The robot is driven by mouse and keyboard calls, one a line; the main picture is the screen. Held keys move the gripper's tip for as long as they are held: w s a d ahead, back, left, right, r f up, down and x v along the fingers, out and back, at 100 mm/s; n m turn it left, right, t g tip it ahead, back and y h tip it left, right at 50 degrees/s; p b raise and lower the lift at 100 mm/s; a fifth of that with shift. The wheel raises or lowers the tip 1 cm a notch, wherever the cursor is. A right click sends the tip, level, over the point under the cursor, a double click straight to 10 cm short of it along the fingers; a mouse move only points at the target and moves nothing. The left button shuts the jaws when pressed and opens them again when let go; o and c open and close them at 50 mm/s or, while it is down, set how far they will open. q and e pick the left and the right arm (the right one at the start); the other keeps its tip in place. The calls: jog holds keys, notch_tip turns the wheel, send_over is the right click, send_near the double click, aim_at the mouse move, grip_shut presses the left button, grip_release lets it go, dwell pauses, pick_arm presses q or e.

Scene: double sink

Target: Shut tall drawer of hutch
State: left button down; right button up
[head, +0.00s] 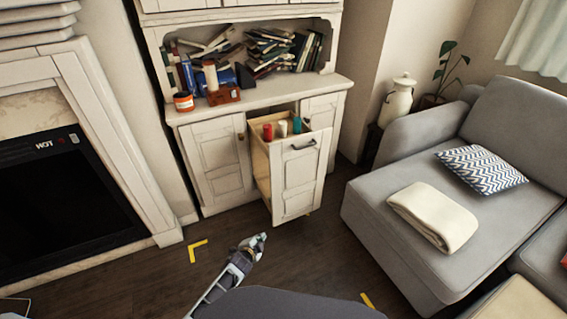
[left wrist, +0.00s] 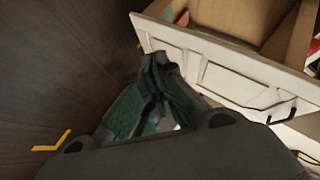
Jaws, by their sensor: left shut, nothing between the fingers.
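The white hutch (head: 263,92) stands against the wall, with its tall drawer (head: 300,172) pulled out. The drawer has a panelled white front, a dark handle (head: 304,146) near its top and a wooden inside holding several coloured items. My left gripper (head: 263,237) is shut and empty, low in front of the drawer and a little to its left. It looks apart from the drawer in the head view. In the left wrist view the fingers (left wrist: 160,62) are close together, with the drawer front (left wrist: 215,70) and its handle (left wrist: 282,110) to the right. My right gripper is not in view.
A grey sofa (head: 390,188) with a folded blanket (head: 433,215) stands to the right of the drawer. A white fireplace (head: 110,130) is at left. Books and jars sit on the hutch. Dark wood floor (head: 310,245) with yellow corner marks (head: 196,247) is open in front.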

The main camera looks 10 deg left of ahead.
pick_arm(q)
jog(key=w+d+r+m+t+b, duration=0.2)
jog(key=w+r, duration=0.2)
jog(key=r, duration=0.4)
jog(key=w+d+r+m+t+h+b, duration=0.1)
jog(key=w+d+r+m+t+b, duration=0.1)
jog(key=r, duration=0.6)
jog(key=w+d+r+m+t+h+b, duration=0.1)
jog(key=w+d+r+m+t+b, duration=0.1)
jog(key=w+r, duration=0.5)
jog(key=shift+d+r+m+b, duration=0.5)
jog(key=shift+r+m+b, duration=0.1)
jog(key=shift+r+b, duration=0.3)
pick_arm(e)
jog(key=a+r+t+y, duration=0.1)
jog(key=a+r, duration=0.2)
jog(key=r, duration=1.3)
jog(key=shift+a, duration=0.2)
pick_arm(q)
jog(key=shift+w, duration=0.15)
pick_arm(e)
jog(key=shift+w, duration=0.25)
